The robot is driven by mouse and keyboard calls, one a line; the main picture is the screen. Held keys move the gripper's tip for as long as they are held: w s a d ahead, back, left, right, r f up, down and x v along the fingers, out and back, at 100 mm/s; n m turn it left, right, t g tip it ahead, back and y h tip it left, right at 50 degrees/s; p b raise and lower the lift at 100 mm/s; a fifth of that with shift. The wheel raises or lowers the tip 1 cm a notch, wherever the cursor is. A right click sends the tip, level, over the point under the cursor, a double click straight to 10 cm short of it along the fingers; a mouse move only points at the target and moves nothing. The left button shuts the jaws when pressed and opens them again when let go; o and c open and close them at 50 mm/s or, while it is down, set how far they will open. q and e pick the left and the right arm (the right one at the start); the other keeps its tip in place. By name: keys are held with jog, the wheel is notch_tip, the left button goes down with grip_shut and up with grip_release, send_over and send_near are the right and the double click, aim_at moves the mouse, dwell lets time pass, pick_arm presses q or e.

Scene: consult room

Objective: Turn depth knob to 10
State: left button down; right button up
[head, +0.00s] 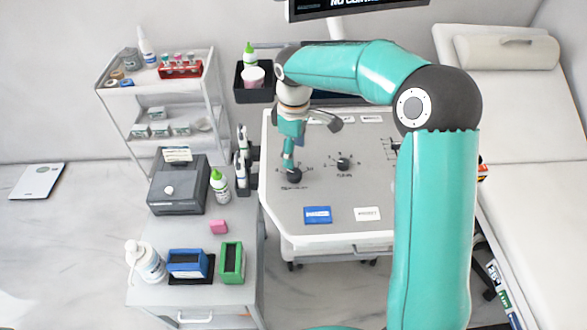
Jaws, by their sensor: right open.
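The grey console panel (272,205) has two dark round knobs with scale marks around them. The left knob (294,175) sits near the panel's left edge, and the other knob (344,163) is to its right. The printed labels are too small to read surely, so I cannot tell which knob is depth or what value either points to. My right gripper (290,154) points down just above the left knob, its lower end close to the knob's top. It is open. Whether it touches the knob is unclear. My left gripper is out of view.
A blue label block (317,215) and a white one (367,214) are at the panel's front. A side cabinet (215,295) at left holds a printer-like box (178,185), bottles and small boxes. A screen (350,8) is above; an exam couch (535,150) is at right.

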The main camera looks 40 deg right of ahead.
aim_at(294, 173)
notch_tip(294, 173, down, 8)
jog(key=shift+r+p, duration=0.15)
jog(key=shift+p, duration=0.15)
jog(key=shift+c, duration=0.2)
jog(key=c, duration=1.1)
